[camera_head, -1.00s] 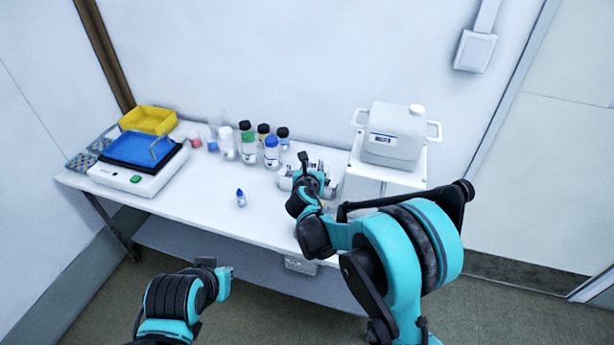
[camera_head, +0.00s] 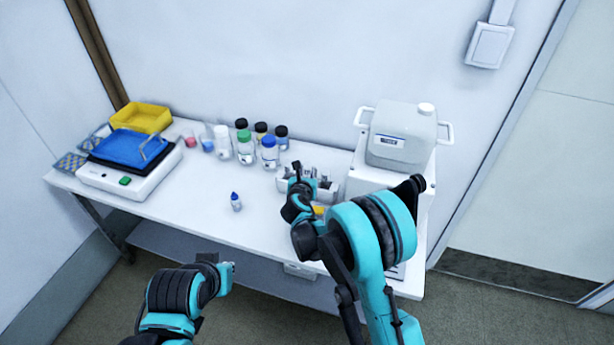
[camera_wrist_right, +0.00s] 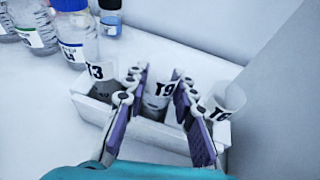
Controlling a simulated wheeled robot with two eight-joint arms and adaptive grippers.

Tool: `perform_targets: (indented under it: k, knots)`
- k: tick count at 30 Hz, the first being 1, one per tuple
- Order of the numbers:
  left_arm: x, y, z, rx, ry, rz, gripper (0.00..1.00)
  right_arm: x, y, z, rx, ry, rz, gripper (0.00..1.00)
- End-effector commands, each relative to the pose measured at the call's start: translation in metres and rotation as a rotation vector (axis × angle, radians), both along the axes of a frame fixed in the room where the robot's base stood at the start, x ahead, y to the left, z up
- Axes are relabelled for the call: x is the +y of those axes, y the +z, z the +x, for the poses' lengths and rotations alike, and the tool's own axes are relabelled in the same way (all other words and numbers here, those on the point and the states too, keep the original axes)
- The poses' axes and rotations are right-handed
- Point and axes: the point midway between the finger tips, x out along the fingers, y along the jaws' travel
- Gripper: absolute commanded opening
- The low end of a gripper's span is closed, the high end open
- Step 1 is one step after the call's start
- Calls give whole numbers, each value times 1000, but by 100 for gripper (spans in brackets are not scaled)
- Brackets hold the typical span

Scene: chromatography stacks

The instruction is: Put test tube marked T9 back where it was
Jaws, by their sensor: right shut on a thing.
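The test tube marked T9 (camera_wrist_right: 160,92) is white-topped with a black label and stands roughly upright between the fingers of my right gripper (camera_wrist_right: 162,82). The right gripper is shut on it. T9 is at the middle of the white rack (camera_wrist_right: 88,108), between tube T3 (camera_wrist_right: 98,76) and another labelled tube (camera_wrist_right: 224,98) on the right. Its lower end is hidden, so I cannot tell how deep it sits. In the head view the right gripper (camera_head: 301,178) is at the rack (camera_head: 330,195). My left gripper (camera_head: 226,275) is in front of the table; its jaws are unclear.
Several capped bottles (camera_head: 245,150) stand behind and left of the rack. A white machine with a canister (camera_head: 402,135) stands right of it. A small blue-capped bottle (camera_head: 236,202) stands alone on the table (camera_head: 180,210). A blue-topped device (camera_head: 130,160) and yellow tray (camera_head: 141,117) are at the left.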

Motion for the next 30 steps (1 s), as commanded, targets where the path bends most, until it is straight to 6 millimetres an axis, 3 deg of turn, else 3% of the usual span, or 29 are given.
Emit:
perform_targets:
  k: [11,12,14,15,26,30]
  knots:
    - [0,-5,0,0,0,0,0,0,-8,0,0,0,0,4]
    - [0,-6,0,0,0,0,0,0,-9,0,0,0,0,28]
    - [0,-5,0,0,0,0,0,0,-8,0,0,0,0,44]
    - [0,-5,0,0,0,0,0,0,-7,0,0,0,0,46]
    - [0,0,0,0,0,0,0,0,-2,0,0,0,0,46]
    - [0,6,0,0,0,0,0,3,6,-20,-1,2,0,46]
